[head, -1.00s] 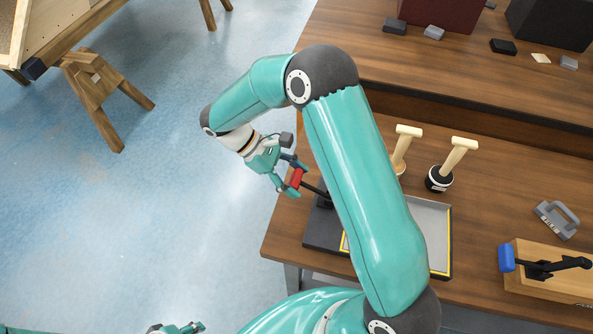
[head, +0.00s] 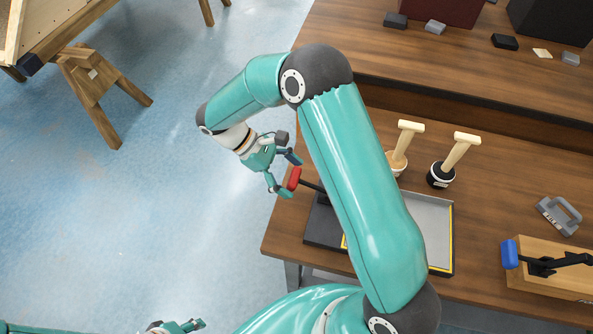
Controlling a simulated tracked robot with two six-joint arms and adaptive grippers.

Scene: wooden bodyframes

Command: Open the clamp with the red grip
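The red grip (head: 294,178) sits at the end of a black lever (head: 313,187) that sticks out left past the table's edge. My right arm hides most of the clamp behind it. My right gripper (head: 289,175) is open, with one finger above and one below the red grip in the picture. The grip is at the fingertips; I cannot tell whether they touch it. My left gripper (head: 198,324) shows only in part at the bottom edge, and its opening is unclear.
A grey tray (head: 434,218) with a dark and yellow edge lies under my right arm. Two wooden-handled tools (head: 404,145) (head: 456,155) stand behind it. A blue-gripped clamp (head: 510,254) on a wooden block and a grey handle (head: 558,216) are at right.

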